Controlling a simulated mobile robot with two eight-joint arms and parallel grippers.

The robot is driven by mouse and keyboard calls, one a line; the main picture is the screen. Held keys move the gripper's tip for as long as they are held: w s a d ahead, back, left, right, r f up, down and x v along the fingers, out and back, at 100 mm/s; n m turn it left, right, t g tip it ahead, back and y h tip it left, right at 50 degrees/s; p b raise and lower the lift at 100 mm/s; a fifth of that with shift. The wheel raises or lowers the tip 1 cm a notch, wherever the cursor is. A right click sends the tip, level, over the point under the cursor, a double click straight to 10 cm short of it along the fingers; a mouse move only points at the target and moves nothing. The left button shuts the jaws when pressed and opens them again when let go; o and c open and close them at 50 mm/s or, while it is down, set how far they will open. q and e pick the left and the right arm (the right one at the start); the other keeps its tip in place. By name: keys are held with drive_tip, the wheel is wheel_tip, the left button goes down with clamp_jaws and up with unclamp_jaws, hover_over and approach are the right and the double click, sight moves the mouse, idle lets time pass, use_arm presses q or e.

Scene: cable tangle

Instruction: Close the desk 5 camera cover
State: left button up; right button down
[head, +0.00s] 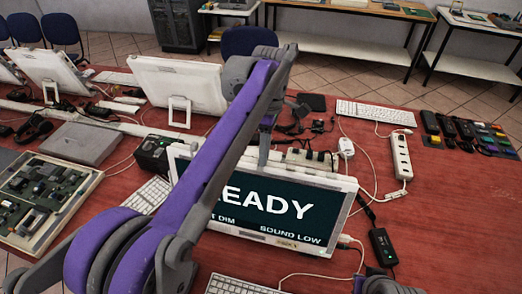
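A white monitor (262,208) stands on the red desk, its dark screen showing "READY" with smaller lines such as "SOUND LOW". My purple and grey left arm crosses in front of its left part. My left gripper (264,150) points down at the monitor's top edge, near the middle. Its fingers look narrow and close together, and I cannot tell whether they are open or touching the monitor. I cannot make out the camera cover; the gripper and arm may hide it. A grey part of my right arm shows at the bottom edge, but its gripper is not visible.
A white power strip (401,157), a black adapter (383,246) and loose cables lie right of the monitor. A keyboard (376,113) lies behind. Other monitors (178,86) stand at the back left. A tray of parts (92,197) is at left. The right front desk (455,225) is clear.

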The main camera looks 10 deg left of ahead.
use_arm(q)
drive_tip(key=o, duration=0.5)
drive_tip(key=shift+d, duration=0.25)
use_arm(e)
drive_tip(key=shift+d, duration=0.15)
use_arm(q)
drive_tip(key=shift+a, duration=0.1)
drive_tip(key=shift+r, duration=0.15)
drive_tip(key=p+v, duration=0.2)
drive_tip(key=v, duration=0.8)
drive_tip(key=shift+w+r, duration=0.15)
drive_tip(key=shift+r, duration=0.15)
use_arm(e)
drive_tip(key=r, duration=0.1)
drive_tip(key=w+r, duration=0.1)
drive_tip(key=r, duration=0.1)
drive_tip(key=shift+w, duration=0.2)
